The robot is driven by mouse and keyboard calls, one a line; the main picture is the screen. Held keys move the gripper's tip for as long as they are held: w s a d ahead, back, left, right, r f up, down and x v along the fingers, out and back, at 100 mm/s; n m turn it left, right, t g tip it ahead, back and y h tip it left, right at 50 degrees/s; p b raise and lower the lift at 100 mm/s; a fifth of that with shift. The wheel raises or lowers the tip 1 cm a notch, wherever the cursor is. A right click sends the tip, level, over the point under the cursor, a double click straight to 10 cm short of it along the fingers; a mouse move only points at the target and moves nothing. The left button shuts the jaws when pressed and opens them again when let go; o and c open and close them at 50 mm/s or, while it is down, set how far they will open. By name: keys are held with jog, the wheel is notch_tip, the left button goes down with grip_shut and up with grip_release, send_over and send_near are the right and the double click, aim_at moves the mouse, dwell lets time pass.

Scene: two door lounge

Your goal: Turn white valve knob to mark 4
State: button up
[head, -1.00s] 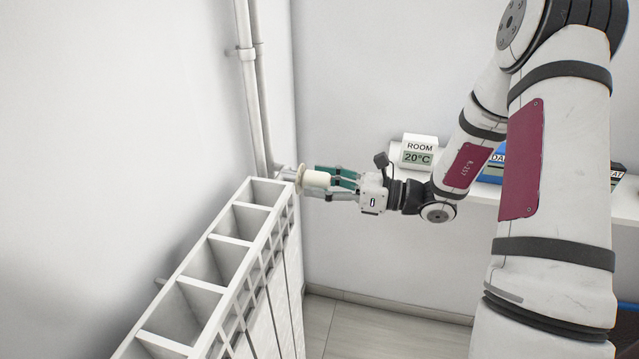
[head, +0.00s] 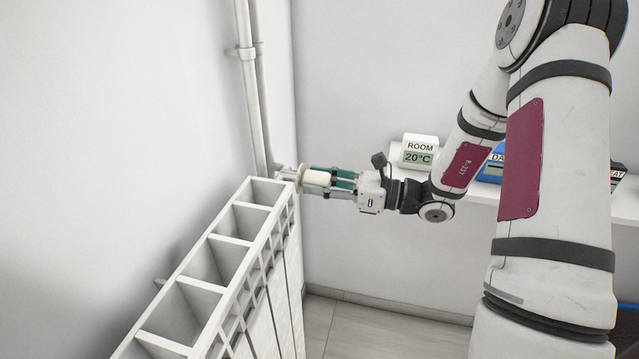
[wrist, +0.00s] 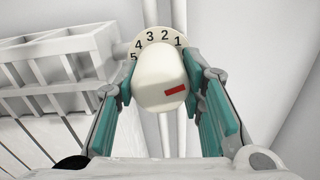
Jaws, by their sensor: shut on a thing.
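The white valve knob (head: 316,178) sits at the near end of the pipe joint, at the far top corner of the radiator. In the wrist view the knob (wrist: 158,72) fills the middle, with a red mark (wrist: 174,90) at the right of its end face. Behind it a pale dial (wrist: 158,35) shows 1, 2, 3, 4 and part of 5, running from right to left. The rest of the dial is hidden. My gripper (head: 322,181) is shut on the knob, one green-padded finger on each side.
The white radiator (head: 238,224) stands along the left wall, with vertical pipes (head: 255,90) behind the knob. A shelf on the right holds a room display (head: 418,152) reading 20°C and a blue device (head: 492,168). Floor (head: 380,330) is free below.

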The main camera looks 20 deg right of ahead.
jog(key=n+b, duration=0.2)
jog(key=n, duration=0.4)
jog(key=shift+w+d+n+b, duration=0.1)
jog(key=shift+w+n+b, duration=0.05)
jog(key=shift+n+b, duration=0.15)
jog(key=n+b, duration=0.4)
jog(key=n, duration=0.1)
jog(key=n+b, duration=0.5)
jog(key=b, duration=0.1)
jog(key=shift+f+n, duration=0.1)
jog(key=shift+n, duration=0.3)
jog(key=n+b, duration=0.3)
jog(key=b, duration=0.2)
jog(key=n+b, duration=0.2)
jog(key=b, duration=0.1)
jog(key=shift+r+n, duration=0.2)
jog(key=shift+n, duration=0.1)
jog(key=shift+b, duration=0.35)
jog(key=o, duration=1.1)
jog(key=shift+r, duration=0.1)
jog(key=shift+o, duration=0.2)
